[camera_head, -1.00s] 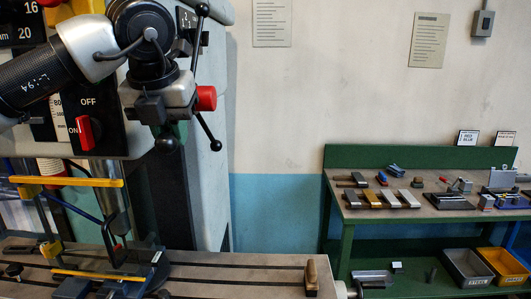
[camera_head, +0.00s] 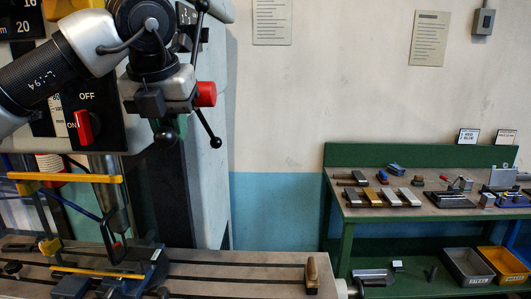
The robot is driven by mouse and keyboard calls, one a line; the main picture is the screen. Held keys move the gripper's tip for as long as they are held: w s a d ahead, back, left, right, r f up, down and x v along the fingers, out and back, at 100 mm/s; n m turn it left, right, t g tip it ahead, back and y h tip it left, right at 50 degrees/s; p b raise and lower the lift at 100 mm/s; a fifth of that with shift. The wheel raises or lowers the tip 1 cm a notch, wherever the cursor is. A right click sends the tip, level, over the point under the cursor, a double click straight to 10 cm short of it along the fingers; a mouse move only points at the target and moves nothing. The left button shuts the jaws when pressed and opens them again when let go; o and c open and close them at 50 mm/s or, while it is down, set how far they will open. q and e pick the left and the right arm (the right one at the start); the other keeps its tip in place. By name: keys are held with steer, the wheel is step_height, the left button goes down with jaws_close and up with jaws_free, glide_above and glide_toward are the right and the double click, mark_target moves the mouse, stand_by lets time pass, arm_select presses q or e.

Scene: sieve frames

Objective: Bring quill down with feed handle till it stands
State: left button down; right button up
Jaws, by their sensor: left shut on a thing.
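The feed handle has a silver hub with a red cap (camera_head: 205,94) and spokes with black ball knobs (camera_head: 215,142). One spoke points up, and others point down. My left gripper (camera_head: 150,104) comes in from the upper left and is shut at the hub's left side, just above the lower-left knob. The gripper and hub hide what lies between its fingers, apparently a handle spoke. The quill (camera_head: 112,205) is a bright metal cylinder under the machine head, partly behind the yellow guard bar. Its lower end is partly hidden. My right gripper is out of view.
A slotted machine table (camera_head: 225,270) below carries a vise (camera_head: 140,265) and a wooden-handled tool (camera_head: 312,275). A red switch (camera_head: 84,126) is on the head. A green workbench (camera_head: 430,208) with several tools and bins stands at right.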

arm_select(q)
steer(key=shift+d+f+b, duration=0.1)
steer(key=shift+f+b, duration=0.2)
steer(key=shift+b, duration=0.05)
stand_by(0.3)
steer(key=shift+r, duration=0.2)
stand_by(0.3)
steer(key=shift+f, duration=0.15)
steer(key=c, duration=1.2)
jaws_free()
steer(key=shift+o, duration=0.2)
steer(key=shift+s, duration=0.15)
steer(key=shift+r, duration=0.3)
